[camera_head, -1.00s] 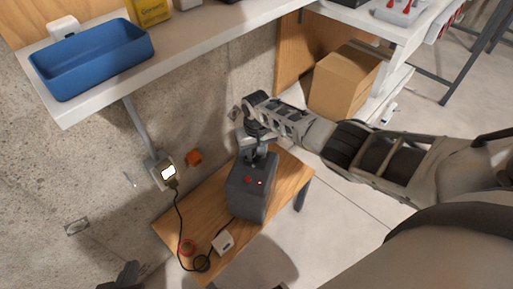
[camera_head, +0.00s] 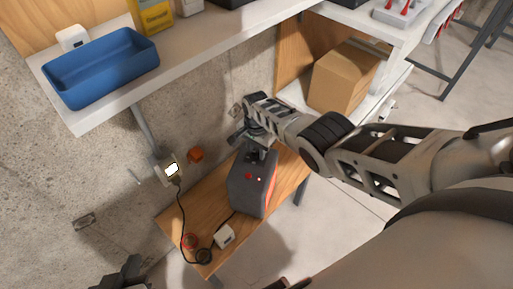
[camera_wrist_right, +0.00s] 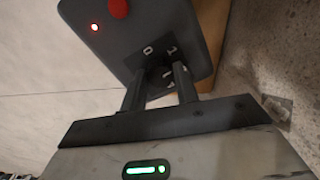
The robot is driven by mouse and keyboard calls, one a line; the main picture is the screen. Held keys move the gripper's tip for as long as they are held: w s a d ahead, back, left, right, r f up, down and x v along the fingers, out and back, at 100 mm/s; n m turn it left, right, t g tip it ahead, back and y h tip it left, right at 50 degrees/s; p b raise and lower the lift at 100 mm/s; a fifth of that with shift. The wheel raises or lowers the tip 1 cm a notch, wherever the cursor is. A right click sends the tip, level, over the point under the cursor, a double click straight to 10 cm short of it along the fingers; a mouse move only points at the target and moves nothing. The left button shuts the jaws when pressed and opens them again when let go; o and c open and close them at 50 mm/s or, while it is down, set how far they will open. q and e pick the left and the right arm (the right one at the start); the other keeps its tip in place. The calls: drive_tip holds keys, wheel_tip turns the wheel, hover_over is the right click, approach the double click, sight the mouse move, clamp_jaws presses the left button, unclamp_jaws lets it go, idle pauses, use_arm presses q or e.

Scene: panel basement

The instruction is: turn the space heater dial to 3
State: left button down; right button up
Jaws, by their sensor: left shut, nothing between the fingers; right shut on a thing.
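The dark grey space heater (camera_head: 248,188) stands upright on a small wooden table. Its top, with a red button and a small red light, also shows in the right wrist view (camera_wrist_right: 160,22). My right gripper (camera_head: 256,152) reaches down onto the heater's top. In the right wrist view its fingers (camera_wrist_right: 157,85) are shut on the dark dial (camera_wrist_right: 156,76). A 0 and a 1 are readable beside the dial; other marks are partly hidden, and I cannot tell the setting. My left gripper (camera_head: 122,276) is shut and empty at the bottom left, away from the heater.
The wooden table (camera_head: 180,218) also holds a white box (camera_head: 223,237) and a black cable running to a wall socket (camera_head: 171,170). A shelf with a blue bin (camera_head: 102,68) is above left. A cardboard box (camera_head: 343,75) stands behind on a shelf.

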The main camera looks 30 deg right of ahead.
drive_tip(key=m, duration=0.4)
drive_tip(key=shift+m, duration=0.4)
drive_tip(key=m, duration=0.4)
drive_tip(key=shift+w+d, duration=0.1)
drive_tip(key=m, duration=0.5)
drive_tip(key=shift+m, duration=2.7)
drive_tip(key=o, duration=1)
